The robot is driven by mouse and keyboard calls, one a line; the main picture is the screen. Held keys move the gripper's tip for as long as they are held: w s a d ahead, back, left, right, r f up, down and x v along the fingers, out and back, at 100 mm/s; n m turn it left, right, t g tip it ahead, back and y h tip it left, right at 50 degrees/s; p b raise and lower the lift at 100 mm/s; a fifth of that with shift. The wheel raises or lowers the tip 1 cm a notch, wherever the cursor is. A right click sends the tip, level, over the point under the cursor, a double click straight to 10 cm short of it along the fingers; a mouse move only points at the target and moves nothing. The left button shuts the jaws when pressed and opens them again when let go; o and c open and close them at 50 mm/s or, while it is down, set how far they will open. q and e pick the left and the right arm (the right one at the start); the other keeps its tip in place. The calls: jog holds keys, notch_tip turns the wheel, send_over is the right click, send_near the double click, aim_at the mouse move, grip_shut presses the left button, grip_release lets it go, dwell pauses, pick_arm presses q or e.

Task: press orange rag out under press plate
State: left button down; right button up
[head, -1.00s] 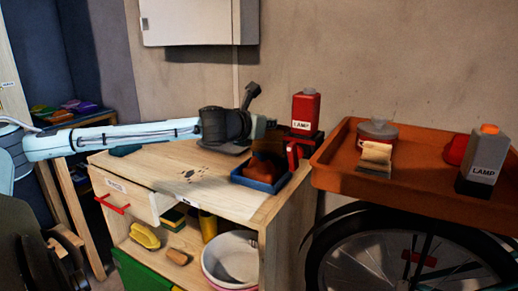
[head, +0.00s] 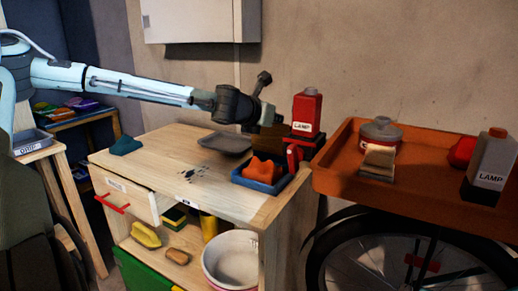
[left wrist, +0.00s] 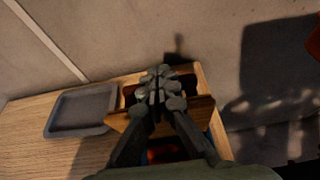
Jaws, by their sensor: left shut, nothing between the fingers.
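The orange rag (head: 262,170) lies bunched up in a blue tray (head: 252,185) at the bench's right end. A brown wooden plate (head: 268,143), which looks like the press plate, stands just behind and above the rag, partly hidden by my gripper. In the left wrist view the wooden plate (left wrist: 121,123) lies beyond and beneath the fingers, with a dark orange patch (left wrist: 166,152), probably the rag, partly hidden below. My left gripper (left wrist: 160,88) is shut and empty over the plate; whether it touches the plate is unclear. My right gripper is out of view.
A grey tray (head: 225,144) and a teal rag (head: 126,145) lie on the wooden bench (head: 165,160). A red LAMP canister (head: 307,108) and a red clamp-like part (head: 296,155) stand close right of my gripper. An orange shelf tray (head: 335,180) adjoins on the right.

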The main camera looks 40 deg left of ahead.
pick_arm(q)
jog(key=shift+w+a+f, duration=0.15)
jog(key=shift+w+f, duration=0.2)
jog(key=shift+w, duration=0.15)
jog(key=shift+w+f, duration=0.15)
jog(key=shift+f, duration=0.05)
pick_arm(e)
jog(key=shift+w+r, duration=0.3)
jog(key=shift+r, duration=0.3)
pick_arm(q)
jog(key=shift+f, duration=0.1)
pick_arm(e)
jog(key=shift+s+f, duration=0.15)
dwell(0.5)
pick_arm(q)
jog(key=shift+r, duration=0.2)
notch_tip(320, 180, up, 11)
jog(key=s+p, duration=0.1)
jog(key=p, duration=0.1)
jog(key=shift+p, duration=0.35)
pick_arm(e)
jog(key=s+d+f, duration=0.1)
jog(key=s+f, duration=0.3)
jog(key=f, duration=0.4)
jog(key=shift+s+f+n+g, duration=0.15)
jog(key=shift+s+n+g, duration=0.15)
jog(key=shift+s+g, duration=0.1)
